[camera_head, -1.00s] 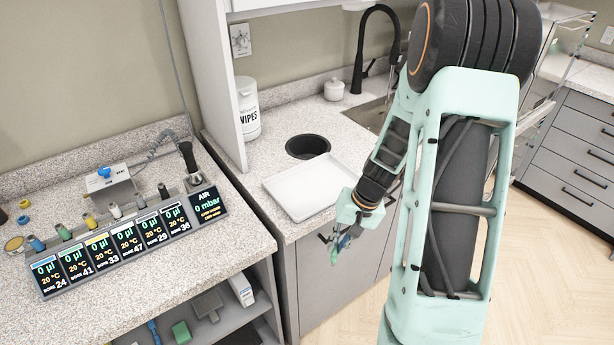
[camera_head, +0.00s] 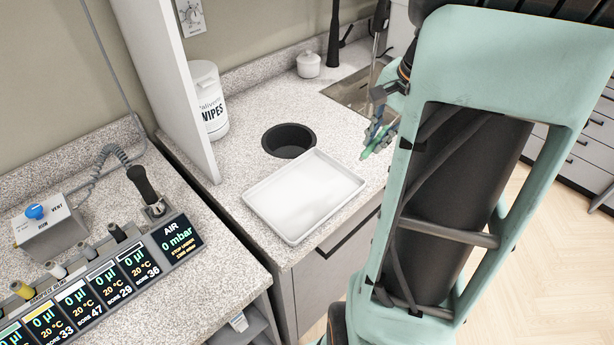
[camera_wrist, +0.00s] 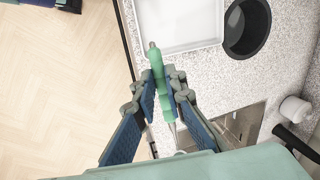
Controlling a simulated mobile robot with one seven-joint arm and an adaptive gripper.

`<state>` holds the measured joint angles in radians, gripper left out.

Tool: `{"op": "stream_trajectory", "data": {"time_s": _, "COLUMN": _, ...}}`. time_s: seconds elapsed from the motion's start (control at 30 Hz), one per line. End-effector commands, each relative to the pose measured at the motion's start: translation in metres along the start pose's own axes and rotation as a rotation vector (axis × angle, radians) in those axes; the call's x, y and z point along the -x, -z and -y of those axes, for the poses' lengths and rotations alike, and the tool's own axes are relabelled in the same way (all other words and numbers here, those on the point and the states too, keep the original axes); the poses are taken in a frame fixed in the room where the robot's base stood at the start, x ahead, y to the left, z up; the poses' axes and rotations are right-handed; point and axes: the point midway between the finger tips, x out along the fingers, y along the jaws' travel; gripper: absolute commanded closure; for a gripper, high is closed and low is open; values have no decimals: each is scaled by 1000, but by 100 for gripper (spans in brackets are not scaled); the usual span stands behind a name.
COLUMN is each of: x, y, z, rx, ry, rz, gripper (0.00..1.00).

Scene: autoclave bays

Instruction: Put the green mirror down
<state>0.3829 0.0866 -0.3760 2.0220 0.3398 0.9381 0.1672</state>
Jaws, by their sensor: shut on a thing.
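The green mirror (camera_wrist: 157,75) is a slim tool with a green handle and a thin metal end. It is held between the blue-padded fingers of my gripper (camera_wrist: 164,88), which is shut on it. The metal end points back toward the palm in the wrist view. In the head view my gripper (camera_head: 380,132) and the green handle (camera_head: 368,152) are in the air near the right corner of the white tray (camera_head: 305,196). The tray looks empty and lies on the speckled counter. My arm hides part of the counter's right side.
A round dark bin opening (camera_head: 289,141) is set in the counter behind the tray. A wipes tub (camera_head: 208,100), a small white lidded jar (camera_head: 308,65) and a sink (camera_head: 362,88) stand farther back.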

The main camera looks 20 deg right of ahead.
Motion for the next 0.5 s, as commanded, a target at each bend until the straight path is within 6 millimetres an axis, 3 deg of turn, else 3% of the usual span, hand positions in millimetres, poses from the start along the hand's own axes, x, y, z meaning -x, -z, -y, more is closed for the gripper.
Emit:
{"op": "stream_trajectory", "data": {"time_s": 0.3, "x": -49, "y": -46, "z": 56, "rx": 8, "ry": -3, "rz": 6, "gripper": 100}}
{"op": "stream_trajectory", "data": {"time_s": 0.5, "x": -91, "y": -60, "z": 67, "rx": 4, "ry": -3, "rz": 5, "gripper": 100}}
